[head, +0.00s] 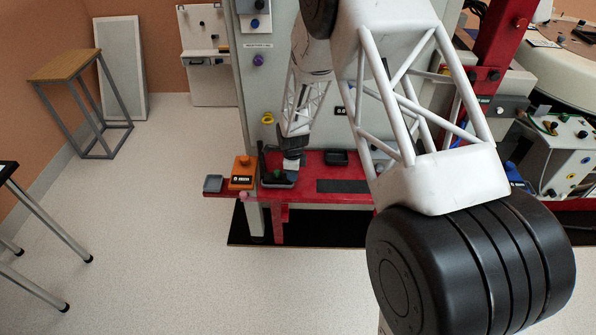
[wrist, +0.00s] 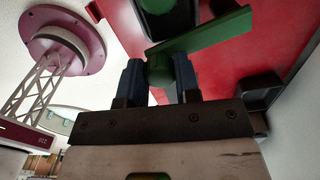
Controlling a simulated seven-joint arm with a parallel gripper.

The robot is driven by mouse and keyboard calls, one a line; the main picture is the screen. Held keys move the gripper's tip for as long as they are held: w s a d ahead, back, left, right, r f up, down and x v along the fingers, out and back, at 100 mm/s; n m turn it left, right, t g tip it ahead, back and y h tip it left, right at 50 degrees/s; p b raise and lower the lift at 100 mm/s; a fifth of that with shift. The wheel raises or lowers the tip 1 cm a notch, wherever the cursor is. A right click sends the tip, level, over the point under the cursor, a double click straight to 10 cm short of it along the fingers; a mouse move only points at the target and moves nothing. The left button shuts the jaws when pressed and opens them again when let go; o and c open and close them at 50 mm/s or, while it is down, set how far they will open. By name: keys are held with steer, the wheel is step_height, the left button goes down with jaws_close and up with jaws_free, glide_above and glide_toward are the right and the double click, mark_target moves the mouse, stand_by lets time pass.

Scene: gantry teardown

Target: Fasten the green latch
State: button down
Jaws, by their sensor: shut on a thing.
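The green latch (wrist: 205,37) shows in the wrist view as a flat green bar running up to the right, with a rounded green knob at its lower left end. The two dark blue fingers of my gripper (wrist: 158,72) stand on either side of the knob and are shut on it. In the head view my gripper (head: 291,163) is low over the red bench, and a small bit of green (head: 278,173) shows just left of it. Most of the latch is too small or hidden there.
The red bench (head: 225,195) carries an orange box (head: 243,172), a grey tray (head: 213,183) and a black tray (head: 336,157). A grey panel stands behind it. In the wrist view a black open box (wrist: 260,92) is right of the fingers.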

steer(key=shift+s+a+f+m, duration=0.15)
steer(key=shift+a+m, duration=0.65)
steer(key=shift+m, duration=0.5)
steer(key=c, duration=0.8)
jaws_free()
steer(key=shift+r, duration=0.2)
steer(key=shift+r, duration=3.8)
